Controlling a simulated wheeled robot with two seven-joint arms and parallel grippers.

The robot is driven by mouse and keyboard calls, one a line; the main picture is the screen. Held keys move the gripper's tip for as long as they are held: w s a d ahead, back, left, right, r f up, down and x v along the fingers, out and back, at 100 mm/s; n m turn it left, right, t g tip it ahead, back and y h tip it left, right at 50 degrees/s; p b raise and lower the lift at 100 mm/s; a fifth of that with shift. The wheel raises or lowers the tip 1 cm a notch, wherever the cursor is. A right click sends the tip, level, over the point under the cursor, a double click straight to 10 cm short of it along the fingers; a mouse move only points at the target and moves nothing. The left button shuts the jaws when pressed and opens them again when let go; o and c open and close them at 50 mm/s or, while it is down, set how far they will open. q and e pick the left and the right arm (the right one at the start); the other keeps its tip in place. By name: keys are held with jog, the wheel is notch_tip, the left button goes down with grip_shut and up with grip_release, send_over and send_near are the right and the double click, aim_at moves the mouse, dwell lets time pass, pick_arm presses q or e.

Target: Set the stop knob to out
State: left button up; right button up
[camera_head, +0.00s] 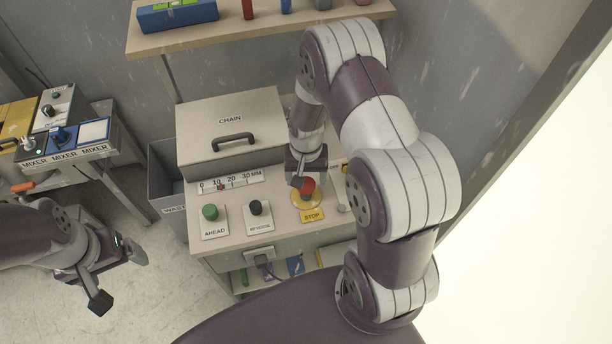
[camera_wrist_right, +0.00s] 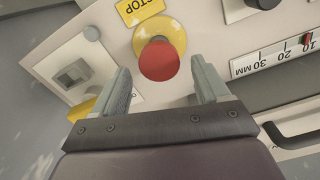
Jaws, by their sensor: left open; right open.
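The stop knob is a red mushroom knob (camera_head: 307,186) on a yellow round base, beside a yellow STOP label (camera_head: 312,215) on the machine's top. In the right wrist view the red knob (camera_wrist_right: 159,60) stands just beyond and between my fingertips. My right gripper (camera_wrist_right: 165,85) is open and empty, its fingers on either side of the line to the knob, apart from it. In the head view my right gripper (camera_head: 304,178) is over the knob and partly hides it. My left gripper (camera_head: 122,278) is open and empty over the floor at the lower left.
The machine top also carries a green AHEAD button (camera_head: 210,212), a black REVERSE button (camera_head: 256,208), a scale (camera_head: 232,182) and a CHAIN cover (camera_head: 231,120) with a handle. A mixer table (camera_head: 70,150) stands left. A shelf (camera_head: 262,28) hangs behind.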

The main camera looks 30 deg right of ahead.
aim_at(307, 184)
notch_tip(307, 184, up, 12)
jog(key=shift+b, duration=0.4)
jog(key=s+a+r+n+t, duration=0.1)
jog(key=s+a+r+n, duration=0.2)
jog(key=s, duration=0.6)
jog(key=a+n, duration=0.2)
jog(key=n, duration=0.1)
jog(key=shift+s+a, duration=0.25)
jog(key=shift+a, duration=0.1)
jog(key=shift+r, duration=0.1)
dwell(1.0)
